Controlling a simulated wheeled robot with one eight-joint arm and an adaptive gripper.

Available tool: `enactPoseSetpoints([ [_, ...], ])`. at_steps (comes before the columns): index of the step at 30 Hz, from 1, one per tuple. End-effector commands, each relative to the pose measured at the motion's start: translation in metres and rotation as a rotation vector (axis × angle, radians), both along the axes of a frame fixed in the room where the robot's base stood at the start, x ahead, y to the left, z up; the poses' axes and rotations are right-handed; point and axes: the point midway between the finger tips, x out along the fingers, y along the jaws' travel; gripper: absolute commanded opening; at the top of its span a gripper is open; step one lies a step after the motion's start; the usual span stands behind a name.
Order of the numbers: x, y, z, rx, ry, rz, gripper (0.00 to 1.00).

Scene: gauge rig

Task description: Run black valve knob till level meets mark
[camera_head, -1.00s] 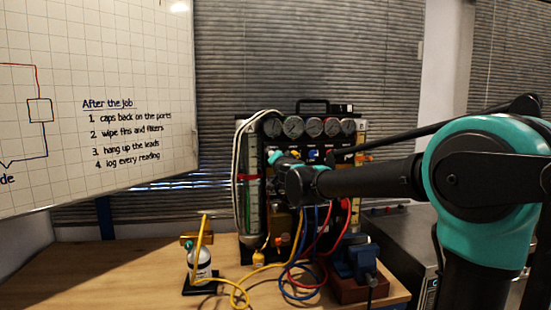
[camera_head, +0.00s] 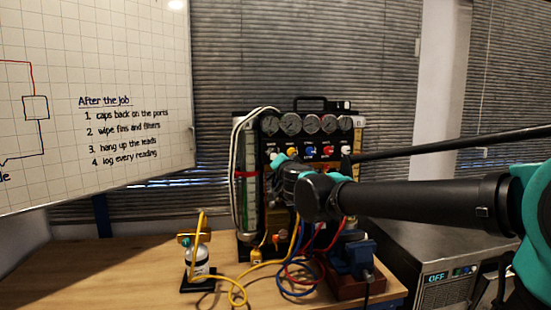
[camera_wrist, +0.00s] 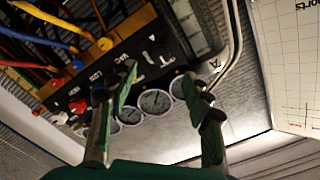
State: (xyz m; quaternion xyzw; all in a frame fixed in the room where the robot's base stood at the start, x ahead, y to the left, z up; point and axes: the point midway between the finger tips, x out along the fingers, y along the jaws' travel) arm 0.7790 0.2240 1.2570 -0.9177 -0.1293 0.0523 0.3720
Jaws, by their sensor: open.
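My gripper (camera_wrist: 158,80) is open and empty in the wrist view, its fingers spread before the gauge panel. A dark round knob (camera_wrist: 160,54) with a white mark shows between and beyond the fingertips; it looks like the black valve knob, and I see no contact. The liquid level is too small to tell.
A row of gauges (camera_head: 310,124) tops the panel, with blue (camera_head: 310,150) and red (camera_head: 328,150) knobs below. Yellow, blue and red hoses loop onto the table (camera_head: 130,270). A small bottle (camera_head: 199,262) stands left; a blue vise-like block (camera_head: 355,258) sits right.

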Motion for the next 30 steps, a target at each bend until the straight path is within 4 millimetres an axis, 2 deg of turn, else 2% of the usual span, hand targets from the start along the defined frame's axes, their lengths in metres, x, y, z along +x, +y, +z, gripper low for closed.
enactPoseSetpoints([
  [3,-0.013,-0.003,0.0,0.0,0.0,0.001,0.5],
  [9,-0.022,-0.006,0.0,0.0,0.0,0.001,0.5],
  [30,-0.022,-0.006,0.0,0.0,0.0,0.0,0.5],
])
